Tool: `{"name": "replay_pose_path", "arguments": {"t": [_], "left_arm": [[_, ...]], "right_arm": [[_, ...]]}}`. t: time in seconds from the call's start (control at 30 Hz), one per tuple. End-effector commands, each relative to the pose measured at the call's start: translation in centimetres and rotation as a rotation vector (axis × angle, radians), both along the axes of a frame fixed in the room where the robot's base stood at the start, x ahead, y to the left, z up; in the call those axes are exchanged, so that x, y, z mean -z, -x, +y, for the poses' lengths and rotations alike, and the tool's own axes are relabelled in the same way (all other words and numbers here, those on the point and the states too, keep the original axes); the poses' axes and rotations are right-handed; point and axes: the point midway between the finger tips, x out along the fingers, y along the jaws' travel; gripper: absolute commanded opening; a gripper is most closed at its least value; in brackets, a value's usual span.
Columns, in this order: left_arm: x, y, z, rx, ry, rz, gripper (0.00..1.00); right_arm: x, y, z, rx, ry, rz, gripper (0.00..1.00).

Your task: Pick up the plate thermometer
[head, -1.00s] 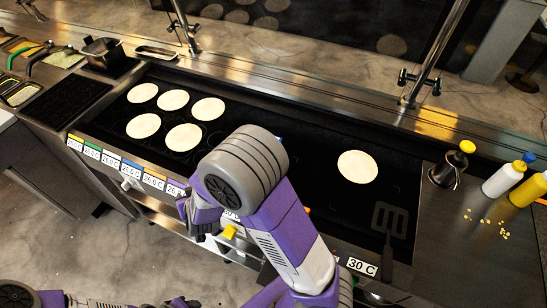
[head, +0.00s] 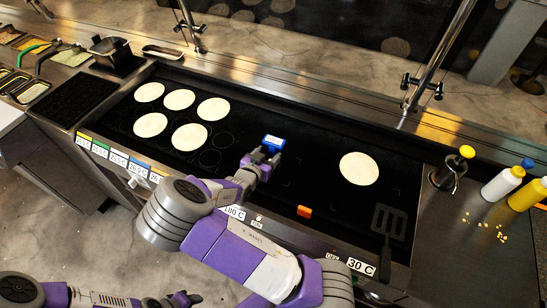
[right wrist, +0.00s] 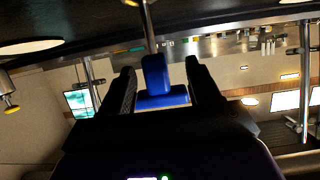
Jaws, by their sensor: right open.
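The plate thermometer (head: 273,142) is a small blue unit with a light display, over the dark griddle (head: 320,160) between the group of tortillas and the lone one. My right gripper (head: 264,158) is at its near side. In the right wrist view the thermometer's blue body (right wrist: 155,75) and thin metal stem stand between the two spread fingers of the right gripper (right wrist: 163,85), with gaps on both sides. My left gripper (head: 184,299) is low at the bottom edge, away from the griddle; its finger opening is unclear.
Several tortillas (head: 190,137) lie left on the griddle and one (head: 358,169) lies right. A dark spatula (head: 388,221) rests at the right end. An orange object (head: 304,211) is on the front edge. Bottles (head: 503,183) stand far right.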

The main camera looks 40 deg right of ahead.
Motion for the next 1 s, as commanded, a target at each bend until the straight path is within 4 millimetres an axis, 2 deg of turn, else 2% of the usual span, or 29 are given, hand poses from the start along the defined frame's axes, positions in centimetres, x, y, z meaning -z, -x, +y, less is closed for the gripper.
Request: {"name": "replay_pose_path", "arguments": {"t": [0.4,0.7,0.77,1.0], "left_arm": [[1.3,0.0,0.0,0.0,0.0,0.0,0.43],[1.3,0.0,0.0,0.0,0.0,0.0,0.43],[1.3,0.0,0.0,0.0,0.0,0.0,0.43],[1.3,0.0,0.0,0.0,0.0,0.0,0.43]], "right_arm": [[2.0,-1.8,-4.9,0.001,-0.002,0.003,0.62],[2.1,-2.1,-5.4,-0.002,-0.002,0.004,0.62],[2.1,-2.0,-5.4,-0.002,-0.002,0.004,0.56],[2.1,-2.0,-5.4,-0.002,-0.002,0.004,0.19]]}}
